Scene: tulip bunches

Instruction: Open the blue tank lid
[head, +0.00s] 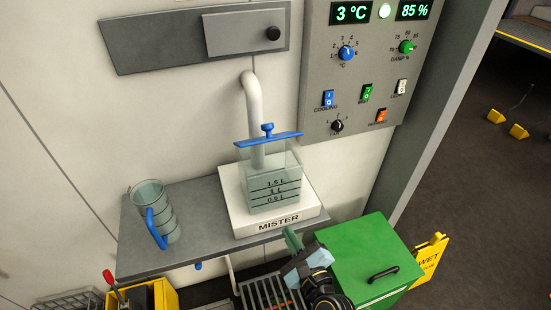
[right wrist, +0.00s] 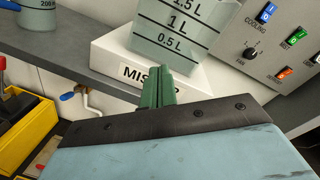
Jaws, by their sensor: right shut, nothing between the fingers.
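The clear tank (head: 275,188) stands on the white MISTER base (head: 240,218) on the grey shelf. Its blue lid (head: 285,137), with a blue knob (head: 267,128), shows as a thin strip at the top of the tank. I cannot tell whether it sits fully down. My right gripper (head: 291,238) is shut and empty, low in front of the base's right side, below and apart from the lid. In the right wrist view the green fingers (right wrist: 157,88) point at the base, and the tank's lower part (right wrist: 175,28) shows; the lid is out of that view. My left gripper is not in view.
A clear jug (head: 155,205) with a blue handle stands on the shelf (head: 190,245) left of the base. A white pipe (head: 252,100) comes down behind the tank. A control panel (head: 355,70) is at the upper right. A green box (head: 365,250) and a yellow bin (head: 160,295) stand below.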

